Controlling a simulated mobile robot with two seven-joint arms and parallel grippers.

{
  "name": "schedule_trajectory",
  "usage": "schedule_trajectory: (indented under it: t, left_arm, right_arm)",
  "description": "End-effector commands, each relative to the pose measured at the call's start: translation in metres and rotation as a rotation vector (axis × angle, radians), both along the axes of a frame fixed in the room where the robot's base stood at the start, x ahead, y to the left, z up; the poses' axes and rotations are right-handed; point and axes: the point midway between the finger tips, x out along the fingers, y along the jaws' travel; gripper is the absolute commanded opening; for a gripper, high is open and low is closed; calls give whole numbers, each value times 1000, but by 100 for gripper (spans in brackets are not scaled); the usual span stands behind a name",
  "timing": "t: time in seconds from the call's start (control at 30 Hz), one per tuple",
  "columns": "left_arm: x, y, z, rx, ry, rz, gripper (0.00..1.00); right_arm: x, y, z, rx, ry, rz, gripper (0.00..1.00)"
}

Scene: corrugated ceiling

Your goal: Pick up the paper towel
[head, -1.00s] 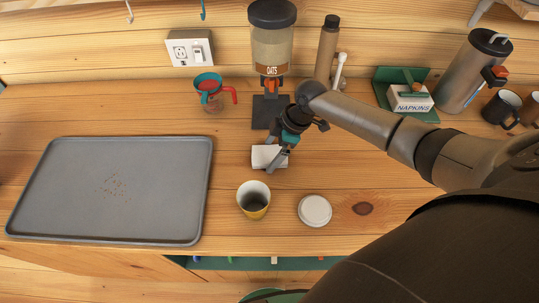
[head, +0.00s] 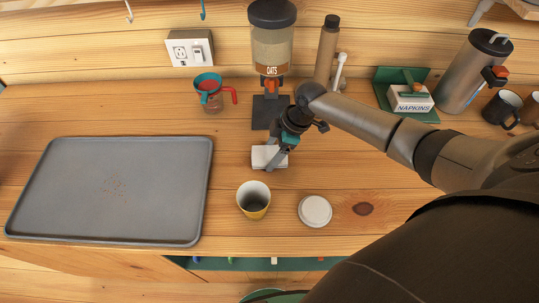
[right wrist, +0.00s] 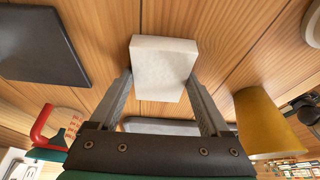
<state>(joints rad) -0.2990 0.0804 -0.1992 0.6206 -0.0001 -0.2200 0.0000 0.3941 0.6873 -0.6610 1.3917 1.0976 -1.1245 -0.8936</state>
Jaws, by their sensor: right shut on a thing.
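The paper towel is a small white folded block (head: 262,158) on the wooden counter, in front of the oats dispenser. It also shows in the right wrist view (right wrist: 163,62), between the fingertips. My right gripper (head: 272,157) reaches down over it from the right. In the right wrist view its two fingers (right wrist: 160,85) press on the towel's left and right sides, so it is shut on the towel. The towel appears to be at counter level; whether it touches the wood cannot be told. My left gripper is not in view.
A yellow cup (head: 253,200) stands close in front of the towel, with a white lid (head: 315,211) to its right. A grey tray (head: 60,215) with crumbs fills the left. The oats dispenser (head: 271,45) and a red-handled measuring cup (head: 210,92) stand behind. A napkin holder (head: 425,117) is at right.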

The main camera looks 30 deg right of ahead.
Motion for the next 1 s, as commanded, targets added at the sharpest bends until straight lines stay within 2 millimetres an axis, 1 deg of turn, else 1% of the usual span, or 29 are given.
schedule_trajectory:
  t: [0.03, 0.27, 0.53, 0.67, 0.77, 0.87, 0.97, 1.0]
  left_arm:
    - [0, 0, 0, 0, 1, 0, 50]
    - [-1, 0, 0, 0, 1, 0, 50]
    - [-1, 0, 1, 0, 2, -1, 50]
    - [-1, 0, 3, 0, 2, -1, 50]
    - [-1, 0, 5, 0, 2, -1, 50]
    - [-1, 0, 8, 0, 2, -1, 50]
    - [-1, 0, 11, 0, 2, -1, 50]
    - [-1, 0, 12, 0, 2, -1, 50]
  right_arm:
    - [0, 0, 0, 0, 0, 0, 55]
    - [0, 0, 0, 0, 0, 0, 29]
    - [0, 0, 1, 0, 0, 0, 28]
    - [0, 0, 9, -1, -1, 1, 28]
    - [1, 0, 21, 1, -3, 1, 28]
    - [1, 0, 41, 0, -6, 2, 28]
    - [1, -1, 71, -2, -7, 4, 28]
    - [2, -1, 84, -2, -8, 3, 28]
